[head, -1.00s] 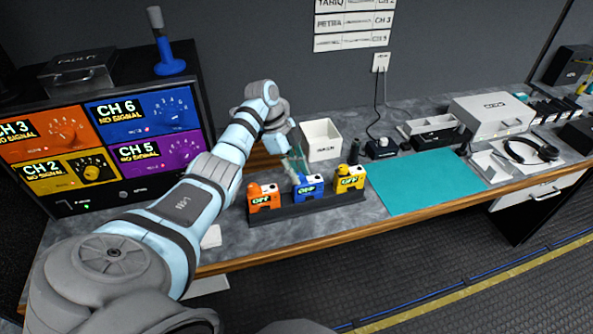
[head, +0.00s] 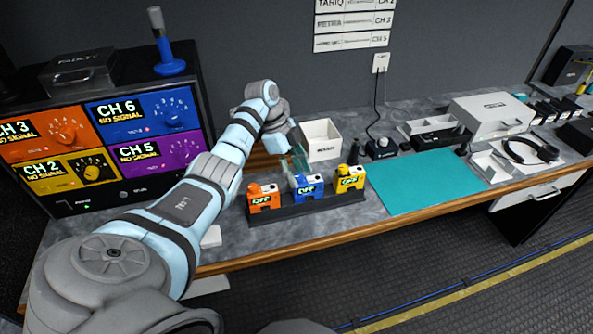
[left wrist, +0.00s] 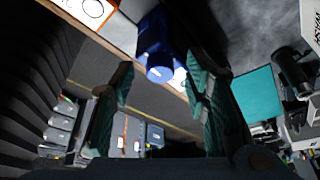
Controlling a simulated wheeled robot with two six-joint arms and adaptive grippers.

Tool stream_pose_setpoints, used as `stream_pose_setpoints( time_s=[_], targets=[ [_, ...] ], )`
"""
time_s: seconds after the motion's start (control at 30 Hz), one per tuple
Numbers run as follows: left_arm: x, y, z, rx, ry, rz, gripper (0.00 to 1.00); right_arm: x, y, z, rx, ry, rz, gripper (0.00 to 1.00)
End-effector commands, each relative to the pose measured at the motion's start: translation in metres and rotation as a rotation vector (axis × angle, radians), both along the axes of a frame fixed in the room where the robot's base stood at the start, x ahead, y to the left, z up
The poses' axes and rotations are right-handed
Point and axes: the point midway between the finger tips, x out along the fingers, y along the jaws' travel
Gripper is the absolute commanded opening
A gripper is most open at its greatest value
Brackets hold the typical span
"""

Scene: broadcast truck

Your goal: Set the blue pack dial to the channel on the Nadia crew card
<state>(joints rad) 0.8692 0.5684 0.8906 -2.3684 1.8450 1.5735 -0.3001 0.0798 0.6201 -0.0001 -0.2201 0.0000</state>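The blue pack (head: 309,190) stands in a dark rack between an orange pack (head: 263,199) and a yellow pack (head: 350,178). Its display appears to read OFF. My left gripper (head: 295,162) is over the blue pack, fingers pointing down. In the left wrist view its fingers are apart, and the blue dial (left wrist: 157,48) shows beyond and between the tips. I cannot tell whether they touch it. Wall cards (head: 353,22) show TARIQ CH 2, PETRA CH 3 and a hard-to-read lower one with CH 5. No Nadia name is legible. My right gripper is not in view.
A monitor (head: 122,193) at left shows CH 3, CH 6, CH 2 and CH 5 with NO SIGNAL. A white bin (head: 321,138) stands behind the packs. A bare teal mat (head: 420,185) lies to the right, with a headset (head: 530,151) beyond it.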

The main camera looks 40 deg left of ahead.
Motion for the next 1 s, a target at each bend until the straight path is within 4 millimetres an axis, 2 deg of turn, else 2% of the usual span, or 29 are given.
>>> stream_pose_setpoints(
  time_s=[0.23,0.5,0.6,0.9,0.97,1.0],
  targets=[
    [0.0,0.002,0.005,0.0,-0.002,0.001,0.42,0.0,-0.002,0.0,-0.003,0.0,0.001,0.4],
    [-0.005,0.023,0.056,0.002,-0.002,0.001,0.42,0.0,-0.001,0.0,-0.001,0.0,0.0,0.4],
    [-0.007,0.027,0.067,0.0,-0.001,0.0,0.42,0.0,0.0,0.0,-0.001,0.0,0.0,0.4],
    [-0.008,0.029,0.069,-0.001,-0.004,0.005,0.42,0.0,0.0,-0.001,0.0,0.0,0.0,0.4],
    [-0.008,0.039,0.068,-0.008,-0.034,0.038,0.42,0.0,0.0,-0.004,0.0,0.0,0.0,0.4],
    [-0.009,0.051,0.068,-0.018,-0.075,0.081,0.42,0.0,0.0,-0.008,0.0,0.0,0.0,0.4]
  ],
)
